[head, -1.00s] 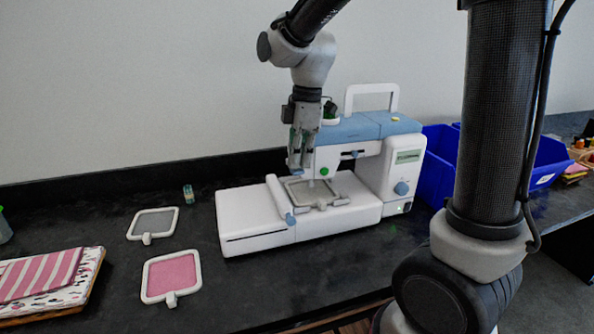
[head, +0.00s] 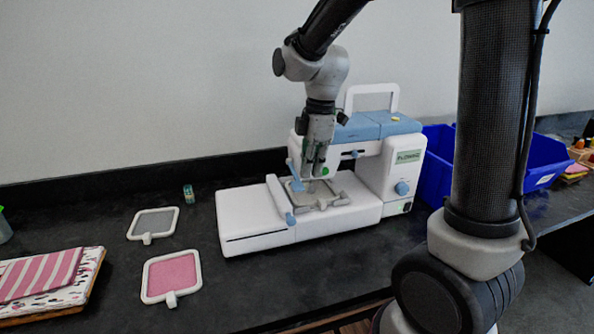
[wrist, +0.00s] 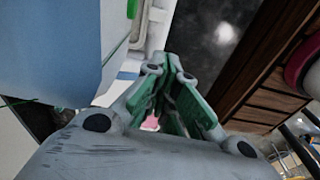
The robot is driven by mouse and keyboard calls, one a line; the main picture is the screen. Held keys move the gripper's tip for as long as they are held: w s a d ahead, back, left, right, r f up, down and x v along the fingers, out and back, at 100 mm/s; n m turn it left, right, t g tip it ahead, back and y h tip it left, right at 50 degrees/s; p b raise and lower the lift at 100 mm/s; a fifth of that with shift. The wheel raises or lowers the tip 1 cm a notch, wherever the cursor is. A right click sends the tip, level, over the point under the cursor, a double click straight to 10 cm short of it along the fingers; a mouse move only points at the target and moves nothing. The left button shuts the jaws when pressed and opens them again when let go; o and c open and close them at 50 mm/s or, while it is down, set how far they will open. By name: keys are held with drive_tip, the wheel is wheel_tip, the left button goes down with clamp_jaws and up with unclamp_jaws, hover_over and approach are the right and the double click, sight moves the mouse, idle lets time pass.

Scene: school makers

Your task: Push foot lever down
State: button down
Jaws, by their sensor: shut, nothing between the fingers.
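The white and light-blue sewing machine (head: 255,215) stands on the dark worktop. My gripper (head: 310,174) points down in front of the needle area, just right of this lever; contact cannot be told. A small frame (head: 318,196) lies on the machine bed, partly hidden below the fingers. In the wrist view, my gripper (wrist: 170,66) has its green-lined fingers together at the tips, with nothing between them. The machine body (wrist: 55,45) fills the upper left there.
A grey frame (head: 153,224) and a pink frame (head: 171,274) lie left of the machine. Folded striped fabric (head: 40,275) lies at the far left. A blue bin (head: 436,165) stands right of the machine. The worktop in front of the machine is clear.

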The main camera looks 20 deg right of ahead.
wheel_tip(320, 180, up, 12)
drive_tip(key=d, duration=0.1)
idle(0.5)
idle(0.4)
drive_tip(key=s+d+f+m+t, duration=0.1)
drive_tip(key=s+d+m+t, duration=0.1)
drive_tip(key=s+d+m, duration=0.3)
drive_tip(key=s+d+f+m+t+h, duration=0.1)
drive_tip(key=s+d+m, duration=0.5)
drive_tip(key=s+m, duration=0.6)
drive_tip(key=shift+s+d+f+t, duration=0.25)
drive_tip(key=shift+s+f+t, duration=0.15)
drive_tip(key=shift+s+t, duration=0.45)
